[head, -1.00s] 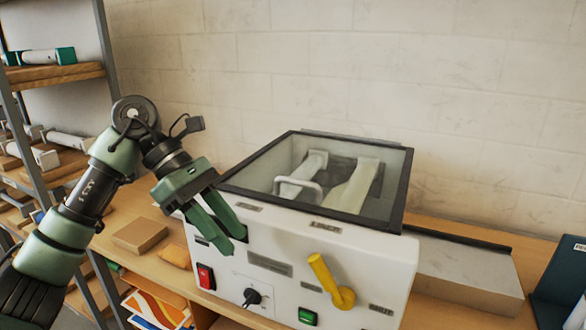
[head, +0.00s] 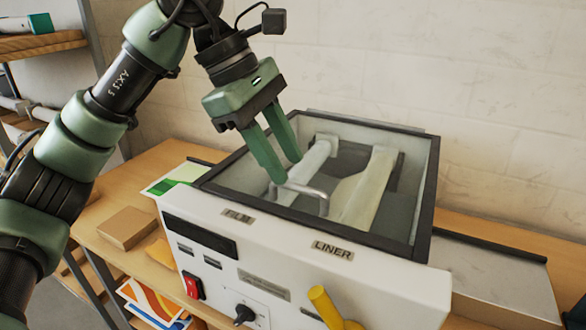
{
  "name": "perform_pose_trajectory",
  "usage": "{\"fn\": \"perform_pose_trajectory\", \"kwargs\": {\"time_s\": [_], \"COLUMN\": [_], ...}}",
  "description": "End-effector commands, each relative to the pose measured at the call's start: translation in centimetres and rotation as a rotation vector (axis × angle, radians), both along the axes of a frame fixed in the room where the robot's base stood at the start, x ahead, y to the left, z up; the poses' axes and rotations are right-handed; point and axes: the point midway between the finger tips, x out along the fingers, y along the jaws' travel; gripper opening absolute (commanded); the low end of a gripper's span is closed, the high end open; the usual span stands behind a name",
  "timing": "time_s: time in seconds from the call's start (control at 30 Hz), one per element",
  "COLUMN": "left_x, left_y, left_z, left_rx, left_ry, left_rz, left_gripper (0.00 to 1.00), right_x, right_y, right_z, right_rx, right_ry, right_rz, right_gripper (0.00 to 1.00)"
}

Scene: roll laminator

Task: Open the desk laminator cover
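The desk laminator (head: 290,270) is a white box on a wooden bench. Its cover (head: 345,232) is a clear panel in a dark frame and lies shut on top, with pale rolls showing through it. A light metal bar handle (head: 304,191) stands on the cover near its front edge. My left gripper (head: 286,170) hangs over the cover with its two green fingers apart. One fingertip is at the left end of the handle in the picture; I cannot tell whether it touches. Nothing shows between the fingers. My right gripper is out of view.
The laminator's front has a yellow lever (head: 326,305), a red switch (head: 192,286) and a black knob (head: 243,314). A brown block (head: 126,228) lies on the bench to the left. A grey slab (head: 490,275) stands at right, a block wall behind.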

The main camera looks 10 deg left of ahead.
Motion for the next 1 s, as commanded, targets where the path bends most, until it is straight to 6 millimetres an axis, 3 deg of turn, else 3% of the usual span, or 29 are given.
{"fn": "perform_pose_trajectory", "kwargs": {"time_s": [0.17, 0.57, 0.7, 1.0], "left_x": [0.1, 0.2, 0.2, 0.2], "left_y": [-1.0, -1.5, -1.5, -1.5], "left_z": [-2.2, -3.3, -3.3, -3.3], "left_rx": [0.0, -0.001, -0.001, -0.001], "left_ry": [0.002, 0.0, 0.0, 0.0], "left_rz": [0.0, 0.001, 0.001, 0.002], "left_gripper": [0.34, 0.34, 0.01, 0.0], "right_x": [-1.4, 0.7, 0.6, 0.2], "right_y": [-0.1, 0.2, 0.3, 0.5], "right_z": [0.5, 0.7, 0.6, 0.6], "right_rx": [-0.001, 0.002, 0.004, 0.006], "right_ry": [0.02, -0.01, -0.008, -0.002], "right_rz": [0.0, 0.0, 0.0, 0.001], "right_gripper": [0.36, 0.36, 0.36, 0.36]}}
